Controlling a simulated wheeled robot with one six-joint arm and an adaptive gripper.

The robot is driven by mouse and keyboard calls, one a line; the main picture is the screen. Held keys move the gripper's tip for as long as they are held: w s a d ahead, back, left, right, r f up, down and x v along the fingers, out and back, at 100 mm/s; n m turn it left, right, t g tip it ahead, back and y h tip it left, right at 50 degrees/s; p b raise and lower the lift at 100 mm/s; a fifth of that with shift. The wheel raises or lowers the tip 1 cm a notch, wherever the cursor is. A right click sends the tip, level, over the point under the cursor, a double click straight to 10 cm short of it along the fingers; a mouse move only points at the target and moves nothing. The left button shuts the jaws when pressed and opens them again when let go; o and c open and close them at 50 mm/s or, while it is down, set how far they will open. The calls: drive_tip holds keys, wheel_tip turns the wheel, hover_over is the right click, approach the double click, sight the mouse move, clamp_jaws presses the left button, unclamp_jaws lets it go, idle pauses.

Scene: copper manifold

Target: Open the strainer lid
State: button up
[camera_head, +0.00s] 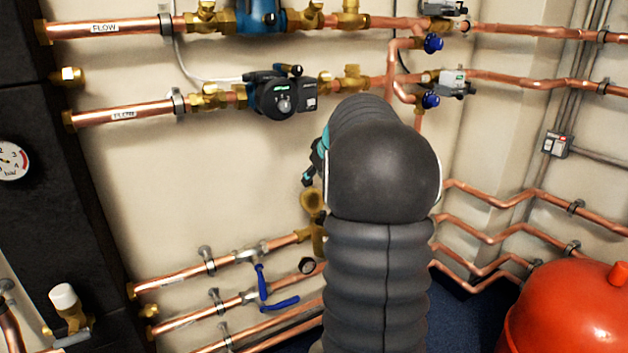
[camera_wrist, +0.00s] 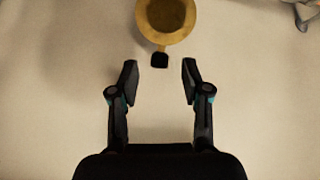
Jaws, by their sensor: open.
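The strainer is a brass fitting (camera_head: 312,203) on the lower wall pipes, partly hidden behind my arm in the head view. In the wrist view, its round brass part (camera_wrist: 147,14) shows at the top edge, cut off by the frame, with a broad rim around a darker brass middle. A small black tab (camera_wrist: 159,60) sits at its lower edge. I cannot tell whether the lid is open or closed. My gripper (camera_wrist: 159,76) is open and empty, its fingertips below the tab and either side of it. In the head view, the gripper (camera_head: 308,178) is mostly hidden, just above the brass fitting.
Copper pipes (camera_head: 210,270) with blue lever handles (camera_head: 262,284) run along the lower wall, left of my arm. A pump (camera_head: 283,94) sits on the pipe above. A red vessel (camera_head: 570,315) stands at the lower right. The wall around my fingers looks bare.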

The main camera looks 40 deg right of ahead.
drive_tip(key=v, duration=0.9)
drive_tip(key=shift+s+r, duration=0.2)
